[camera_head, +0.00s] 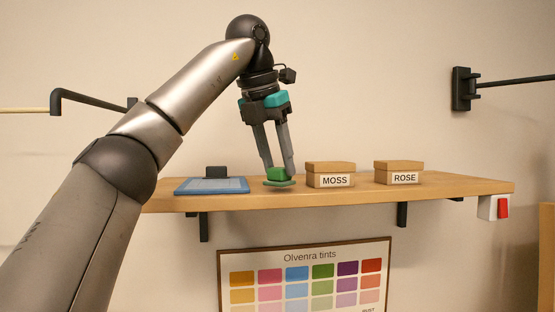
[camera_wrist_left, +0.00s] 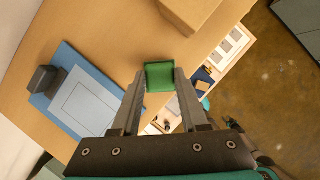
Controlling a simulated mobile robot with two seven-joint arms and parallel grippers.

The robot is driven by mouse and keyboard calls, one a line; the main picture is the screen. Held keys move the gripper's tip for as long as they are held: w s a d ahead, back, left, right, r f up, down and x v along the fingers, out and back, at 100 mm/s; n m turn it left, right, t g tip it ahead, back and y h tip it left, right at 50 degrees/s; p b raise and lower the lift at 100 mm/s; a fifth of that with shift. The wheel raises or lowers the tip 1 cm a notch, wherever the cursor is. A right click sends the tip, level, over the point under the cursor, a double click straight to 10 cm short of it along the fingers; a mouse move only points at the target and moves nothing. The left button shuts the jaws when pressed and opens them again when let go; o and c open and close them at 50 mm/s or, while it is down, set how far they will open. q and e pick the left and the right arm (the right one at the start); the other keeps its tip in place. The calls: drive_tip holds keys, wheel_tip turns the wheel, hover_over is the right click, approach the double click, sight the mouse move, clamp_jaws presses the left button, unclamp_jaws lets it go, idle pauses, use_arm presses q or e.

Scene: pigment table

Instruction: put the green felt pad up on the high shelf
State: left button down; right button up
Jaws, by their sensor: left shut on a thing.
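The green felt pad (camera_head: 279,175) is between the fingertips of my left gripper (camera_head: 277,168), which is shut on it. It has a green block on top and a flatter, paler green part below. In the left wrist view the pad (camera_wrist_left: 159,77) shows as a green square between the fingers (camera_wrist_left: 159,84). The pad is at the wooden high shelf (camera_head: 448,188), between a blue tray and the MOSS box. I cannot tell whether its underside touches the shelf or hangs just above it. My right gripper is not in view.
The blue tray (camera_head: 190,188) with a dark block (camera_head: 215,171) lies left of the pad. The MOSS box (camera_head: 331,168) and ROSE box (camera_head: 399,166) stand to the right. A tint chart (camera_head: 305,257) hangs below. A red switch (camera_head: 503,208) is at the right end.

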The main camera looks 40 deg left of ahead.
use_arm(q)
drive_tip(key=shift+f+b, duration=0.45)
drive_tip(key=shift+f, duration=0.1)
drive_tip(key=shift+c, duration=1.8)
unclamp_jaws()
drive_tip(key=v, duration=1.2)
drive_tip(key=shift+p, duration=0.45)
